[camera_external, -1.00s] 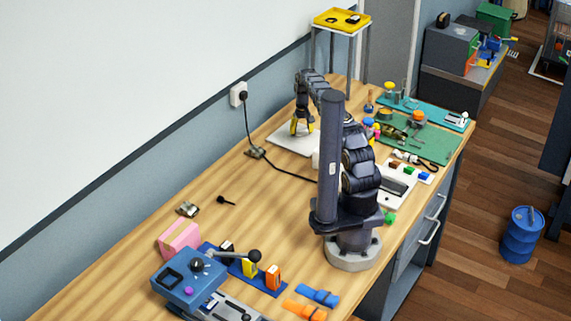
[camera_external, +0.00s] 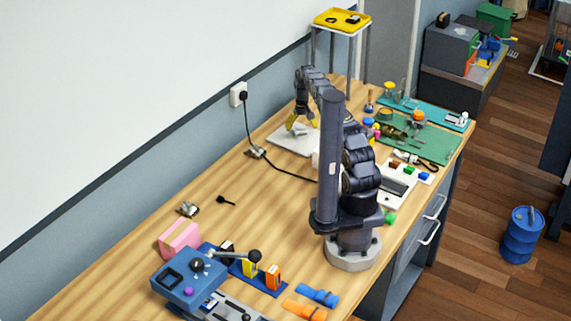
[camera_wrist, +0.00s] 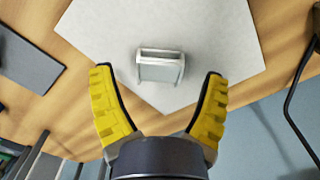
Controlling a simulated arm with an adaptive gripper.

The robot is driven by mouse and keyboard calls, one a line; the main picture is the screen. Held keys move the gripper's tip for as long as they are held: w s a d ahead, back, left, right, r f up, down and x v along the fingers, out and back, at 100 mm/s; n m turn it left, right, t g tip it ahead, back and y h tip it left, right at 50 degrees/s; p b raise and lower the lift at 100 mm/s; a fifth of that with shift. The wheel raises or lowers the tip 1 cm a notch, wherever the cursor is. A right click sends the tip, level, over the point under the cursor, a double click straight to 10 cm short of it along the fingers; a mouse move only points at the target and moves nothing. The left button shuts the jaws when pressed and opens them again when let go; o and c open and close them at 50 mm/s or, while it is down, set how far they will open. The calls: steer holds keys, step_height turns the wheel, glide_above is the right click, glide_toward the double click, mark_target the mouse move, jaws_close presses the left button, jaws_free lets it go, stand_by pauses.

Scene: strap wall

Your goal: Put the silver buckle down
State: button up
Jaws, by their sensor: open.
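The silver buckle (camera_wrist: 160,66) lies on a white sheet (camera_wrist: 215,30) in the wrist view, between and just beyond my fingertips. It looks like a small grey frame with a slot. My gripper (camera_wrist: 160,75) has its two yellow fingers spread apart, with a gap on each side of the buckle, and it touches neither side that I can see. In the external view, my gripper (camera_external: 297,124) is over the white sheet (camera_external: 283,138) near the wall. The buckle cannot be made out there.
A black cable (camera_external: 284,168) runs from the wall outlet (camera_external: 238,94) across the table near the sheet. A yellow-topped stand (camera_external: 342,19) rises behind. Green mats with small items lie to the right. The wooden tabletop (camera_external: 270,215) in front of the sheet is mostly clear.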

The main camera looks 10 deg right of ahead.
mark_target(302, 130)
steer(key=s+r, duration=0.3)
steer(key=r, duration=0.7)
steer(key=s+r, duration=0.4)
steer(key=r, duration=0.6)
steer(key=s+r+g, duration=0.1)
steer(key=s+r, duration=0.7)
steer(key=s, duration=0.4)
steer(key=s+d, duration=0.2)
steer(key=s, duration=2.6)
steer(key=shift+d+f+g, duration=0.2)
steer(key=shift+d+g, duration=0.1)
